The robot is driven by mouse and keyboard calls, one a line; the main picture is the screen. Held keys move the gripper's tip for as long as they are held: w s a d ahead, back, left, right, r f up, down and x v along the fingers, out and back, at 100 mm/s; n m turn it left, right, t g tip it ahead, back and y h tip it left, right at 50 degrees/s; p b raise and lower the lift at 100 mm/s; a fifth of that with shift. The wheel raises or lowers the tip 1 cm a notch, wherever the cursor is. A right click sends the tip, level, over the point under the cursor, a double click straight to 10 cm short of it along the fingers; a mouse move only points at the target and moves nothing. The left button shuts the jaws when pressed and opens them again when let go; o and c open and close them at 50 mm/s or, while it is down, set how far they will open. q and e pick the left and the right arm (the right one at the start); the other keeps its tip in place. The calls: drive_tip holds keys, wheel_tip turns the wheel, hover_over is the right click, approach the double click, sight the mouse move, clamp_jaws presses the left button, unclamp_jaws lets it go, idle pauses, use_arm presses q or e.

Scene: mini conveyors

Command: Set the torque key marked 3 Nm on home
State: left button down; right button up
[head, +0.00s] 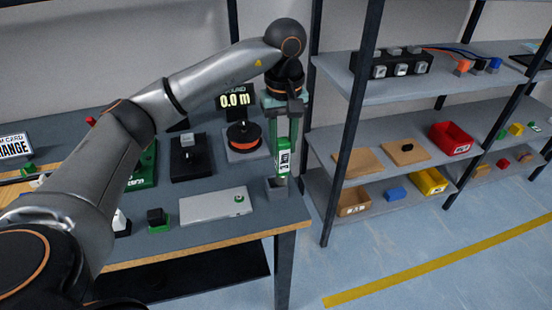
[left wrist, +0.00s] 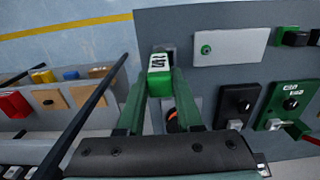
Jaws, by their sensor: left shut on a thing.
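The torque key (head: 283,163) is green with a white label and hangs upright in my left gripper (head: 283,132), near the table's right end. The label's number is too small to read surely. My left gripper is shut on it. In the left wrist view the key's green head and white label (left wrist: 158,62) show between the fingertips. A small grey block-like holder (head: 277,190) stands at the table corner right under the key. I cannot tell whether the key's lower end is in the holder or just above it. My right gripper is not in view.
A display reading 0.0 (head: 234,100) stands behind an orange-ringed disc (head: 243,138). A pale plate with a green button (head: 213,205) lies left of the holder. Black and green stations fill the table's left. Shelves with bins (head: 450,139) stand to the right.

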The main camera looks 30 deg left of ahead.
sight(276, 159)
use_arm(q)
wheel_tip(276, 159, down, 6)
drive_tip(key=a, duration=0.2)
drive_tip(key=shift+w+r, duration=0.15)
drive_tip(key=shift+w, duration=0.15)
drive_tip(key=shift+f, duration=0.2)
drive_tip(key=c, duration=0.6)
unclamp_jaws()
drive_tip(key=shift+o, duration=0.2)
